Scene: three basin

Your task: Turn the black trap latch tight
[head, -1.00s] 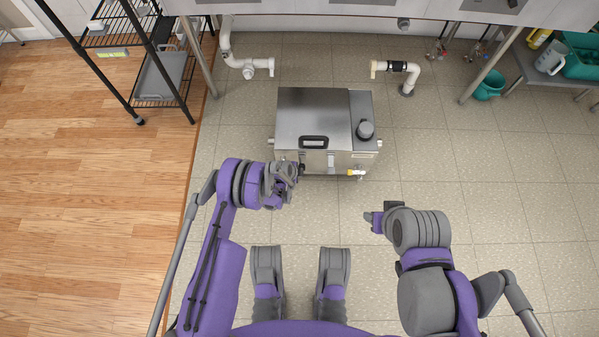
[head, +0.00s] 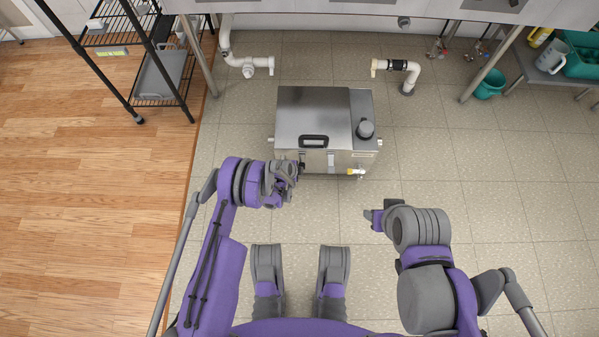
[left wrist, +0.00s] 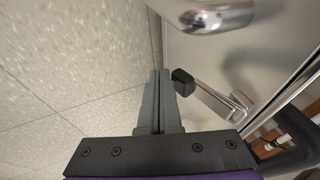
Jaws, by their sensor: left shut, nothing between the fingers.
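In the left wrist view, a metal latch (left wrist: 216,100) with a black tip (left wrist: 183,77) sits on the trap's wall and sticks out at an angle. My left gripper (left wrist: 159,76) is shut and empty. Its fingertips are just left of the black tip in that view; I cannot tell whether they touch. In the head view the left gripper (head: 291,172) is at the trap's front left corner. My right gripper (head: 370,219) is away from the trap; its fingers are unclear.
A wire shelf (head: 150,60) stands at far left.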

